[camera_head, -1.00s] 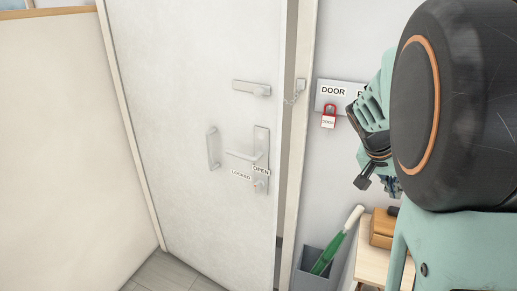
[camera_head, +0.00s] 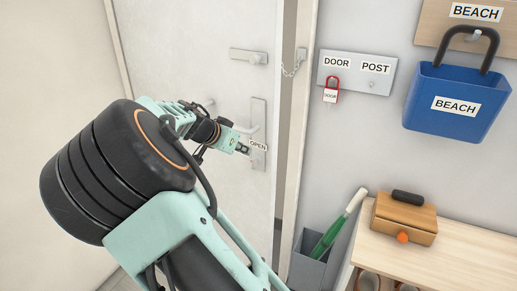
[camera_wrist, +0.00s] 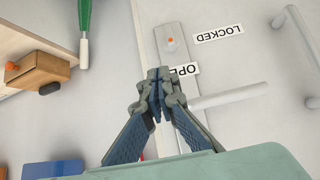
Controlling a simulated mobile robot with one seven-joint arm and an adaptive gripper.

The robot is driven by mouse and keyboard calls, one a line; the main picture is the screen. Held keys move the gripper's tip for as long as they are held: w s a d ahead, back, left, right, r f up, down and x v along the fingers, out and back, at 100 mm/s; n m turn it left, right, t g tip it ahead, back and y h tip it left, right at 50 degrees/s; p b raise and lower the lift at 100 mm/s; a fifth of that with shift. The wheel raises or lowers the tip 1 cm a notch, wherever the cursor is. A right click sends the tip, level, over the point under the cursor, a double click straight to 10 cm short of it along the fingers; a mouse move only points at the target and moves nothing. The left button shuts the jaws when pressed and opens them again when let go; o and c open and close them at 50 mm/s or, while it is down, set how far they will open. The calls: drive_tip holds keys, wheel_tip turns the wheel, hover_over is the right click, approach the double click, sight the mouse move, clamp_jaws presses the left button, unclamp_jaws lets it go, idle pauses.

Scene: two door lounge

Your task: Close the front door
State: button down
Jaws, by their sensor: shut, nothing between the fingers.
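The white front door (camera_head: 195,40) stands slightly ajar, with a narrow grey gap (camera_head: 287,120) between its right edge and the frame. Its lever handle (camera_wrist: 230,97) and lock plate (camera_wrist: 172,48) show in the wrist view, with OPEN and LOCKED labels beside a small orange dot. My gripper (camera_head: 244,149) is in front of the handle plate, near the OPEN label (camera_head: 258,145). In the wrist view my gripper (camera_wrist: 155,74) is shut and empty, its tips beside the plate and OPEN label. I cannot tell whether it touches the door. My arm hides part of the door in the head view.

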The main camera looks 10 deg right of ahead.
sight(265, 151)
drive_tip(key=shift+w+d+f+p, duration=0.3)
drive_tip(key=shift+w+d+f, duration=0.35)
drive_tip(key=shift+w+d, duration=0.35)
drive_tip(key=shift+w+d+f+p, duration=0.25)
drive_tip(key=shift+w+d+f, duration=0.4)
drive_tip(key=shift+w+d, duration=0.3)
drive_tip(key=shift+w+d+f+p, duration=0.3)
drive_tip(key=shift+w+d+f, duration=0.35)
drive_tip(key=shift+w+d, duration=0.35)
drive_tip(key=shift+d, duration=0.1)
